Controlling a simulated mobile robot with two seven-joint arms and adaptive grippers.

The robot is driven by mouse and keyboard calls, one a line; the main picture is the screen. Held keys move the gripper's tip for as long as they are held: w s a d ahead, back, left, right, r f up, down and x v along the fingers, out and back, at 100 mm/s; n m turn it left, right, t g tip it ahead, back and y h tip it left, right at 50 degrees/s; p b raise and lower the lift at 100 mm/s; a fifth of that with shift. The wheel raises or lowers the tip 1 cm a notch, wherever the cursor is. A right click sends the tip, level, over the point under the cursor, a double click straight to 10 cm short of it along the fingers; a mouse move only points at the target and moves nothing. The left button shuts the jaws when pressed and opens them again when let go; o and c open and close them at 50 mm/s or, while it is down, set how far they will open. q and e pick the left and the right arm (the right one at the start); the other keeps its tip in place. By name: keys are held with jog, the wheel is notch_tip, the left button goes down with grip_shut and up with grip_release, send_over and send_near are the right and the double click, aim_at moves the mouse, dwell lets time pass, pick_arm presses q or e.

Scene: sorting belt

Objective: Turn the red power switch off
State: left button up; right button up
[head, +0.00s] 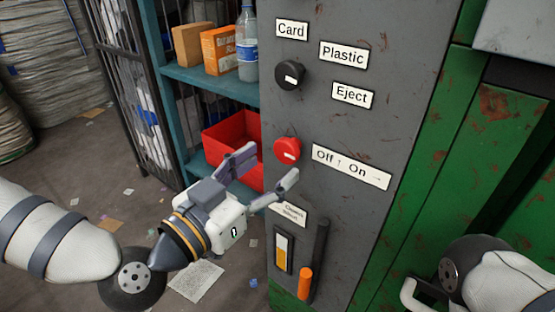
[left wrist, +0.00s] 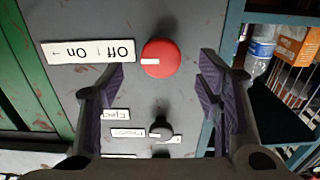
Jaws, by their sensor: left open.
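The red power switch (head: 287,149) is a round knob on the grey panel (head: 340,225), left of the "Off ↑ On →" label (head: 351,167). In the left wrist view, turned upside down, the red knob (left wrist: 161,60) has its white mark towards the label, which is the On side. My left gripper (head: 269,169) is open and empty, just in front of and below the knob. In the left wrist view the knob lies between the two fingers, apparently ahead of the tips and not touched. My right gripper is out of view; only part of my right arm shows.
A black knob (head: 290,75) sits above, by the Card, Plastic and Eject labels. An orange-handled lever (head: 305,281) and a yellow gauge (head: 281,255) are below. Left of the panel, a teal shelf (head: 215,80) holds boxes, a bottle (head: 247,48) and a red bin (head: 226,134).

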aim_at(284, 154)
pick_arm(q)
jog(key=shift+x, duration=1.85)
jog(key=shift+a, duration=0.1)
jog(key=c, duration=1.2)
jog(key=shift+o, duration=0.2)
